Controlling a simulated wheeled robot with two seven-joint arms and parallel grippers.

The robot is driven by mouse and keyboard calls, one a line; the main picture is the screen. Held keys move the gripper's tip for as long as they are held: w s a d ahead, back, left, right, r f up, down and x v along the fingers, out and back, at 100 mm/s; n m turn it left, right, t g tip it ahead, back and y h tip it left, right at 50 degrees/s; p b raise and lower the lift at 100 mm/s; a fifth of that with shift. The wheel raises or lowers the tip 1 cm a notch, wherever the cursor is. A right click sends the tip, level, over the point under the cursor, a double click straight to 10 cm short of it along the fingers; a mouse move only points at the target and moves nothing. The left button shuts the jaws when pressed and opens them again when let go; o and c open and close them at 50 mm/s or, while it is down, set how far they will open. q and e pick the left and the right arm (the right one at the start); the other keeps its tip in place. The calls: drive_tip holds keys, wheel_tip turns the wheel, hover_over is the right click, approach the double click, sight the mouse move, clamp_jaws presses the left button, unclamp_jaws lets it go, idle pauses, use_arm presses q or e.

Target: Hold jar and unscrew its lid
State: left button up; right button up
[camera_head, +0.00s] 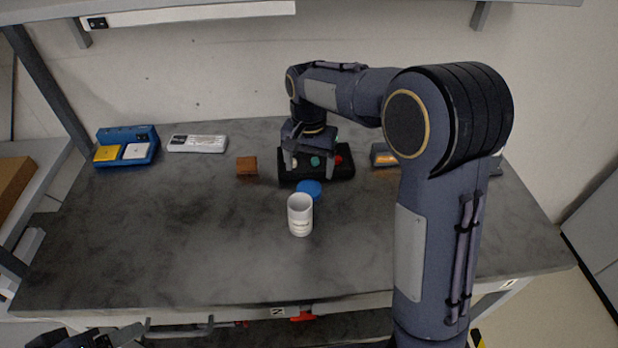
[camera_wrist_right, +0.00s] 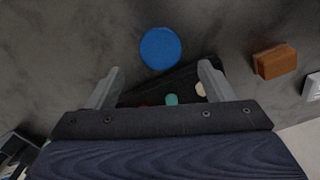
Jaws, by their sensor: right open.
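The white jar (camera_head: 300,217) stands upright on the dark table, its top open with no lid on it. A blue disc-shaped lid (camera_head: 309,189) lies on the table just behind the jar; it also shows in the right wrist view (camera_wrist_right: 160,48). My right gripper (camera_head: 309,168) is open and empty, behind the lid and over the black button box; its two fingers (camera_wrist_right: 159,70) show apart in the wrist view. Dark parts at the bottom left edge of the head view look like my left gripper (camera_head: 98,341), mostly cut off. The jar is outside the wrist view.
The black button box (camera_head: 345,171) is under my right gripper. A brown block (camera_head: 246,166) lies to its left. A blue tray with yellow and white pads (camera_head: 127,146) and a white device (camera_head: 197,144) stand at the back left. The table's front left is clear.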

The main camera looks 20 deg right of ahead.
wheel_tip(320, 180, up, 5)
drive_tip(key=s+d+r+n+t+y, duration=0.2)
drive_tip(key=s+d+y, duration=0.15)
drive_tip(key=s, duration=0.95)
drive_tip(key=s+a+f+n+t, duration=0.1)
drive_tip(key=s+f+n+t, duration=0.1)
drive_tip(key=s, duration=0.4)
drive_tip(key=s+a+f+n+t, duration=0.1)
drive_tip(key=s+a+f+n, duration=0.1)
drive_tip(key=s, duration=0.5)
drive_tip(key=shift+s+a+t, duration=0.2)
drive_tip(key=shift+a+t, duration=0.05)
drive_tip(key=shift+t, duration=0.15)
